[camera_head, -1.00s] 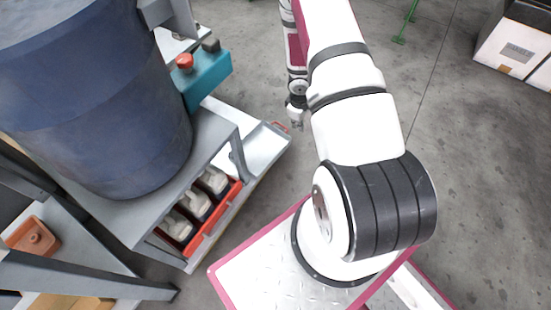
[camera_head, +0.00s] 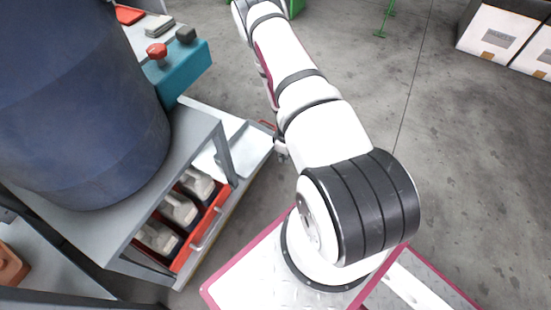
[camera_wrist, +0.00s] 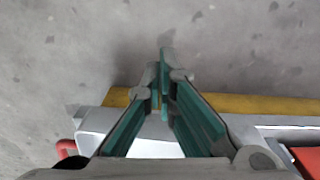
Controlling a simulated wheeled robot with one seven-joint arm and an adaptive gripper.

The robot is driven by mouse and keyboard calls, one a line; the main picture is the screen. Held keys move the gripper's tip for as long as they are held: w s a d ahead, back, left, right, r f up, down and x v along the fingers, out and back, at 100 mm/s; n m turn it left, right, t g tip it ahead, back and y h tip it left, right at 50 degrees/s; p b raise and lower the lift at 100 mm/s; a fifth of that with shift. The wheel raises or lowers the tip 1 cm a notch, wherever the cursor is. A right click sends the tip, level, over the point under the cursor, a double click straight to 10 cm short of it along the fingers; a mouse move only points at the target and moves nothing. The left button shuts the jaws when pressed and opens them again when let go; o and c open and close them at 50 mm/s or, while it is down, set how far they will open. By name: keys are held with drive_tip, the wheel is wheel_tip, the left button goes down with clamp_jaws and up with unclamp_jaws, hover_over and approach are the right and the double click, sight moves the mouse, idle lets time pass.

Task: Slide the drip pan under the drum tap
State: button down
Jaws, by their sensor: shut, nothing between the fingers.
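The blue drum (camera_head: 85,110) stands on a grey stand (camera_head: 190,145) at the left of the head view. I cannot make out its tap. A pale, shallow metal tray (camera_head: 250,143), which looks like the drip pan, sits low beside the stand. My gripper (camera_head: 281,150) is mostly hidden by my arm in the head view, near the tray's right edge. In the wrist view my gripper (camera_wrist: 164,75) has its teal fingers shut and empty. Below them are a pale surface (camera_wrist: 150,148) and a yellow edge (camera_wrist: 255,104); contact cannot be told.
A red crate (camera_head: 212,228) with several pale-topped bottles sits under the stand. A teal box (camera_head: 185,72) with a red knob is beside the drum. White cartons (camera_head: 495,40) stand at the far right. The grey floor (camera_head: 450,150) to the right is clear.

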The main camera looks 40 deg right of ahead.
drive_tip(key=shift+w+a+f+p, duration=0.1)
drive_tip(key=shift+w+a+p, duration=0.15)
drive_tip(key=shift+w+p, duration=0.35)
drive_tip(key=shift+w+a+f+p, duration=0.1)
drive_tip(key=shift+w+a+p, duration=0.2)
drive_tip(key=shift+w+p, duration=0.25)
drive_tip(key=shift+w+a+p, duration=0.25)
drive_tip(key=shift+w+p, duration=0.2)
drive_tip(key=shift+w, duration=0.2)
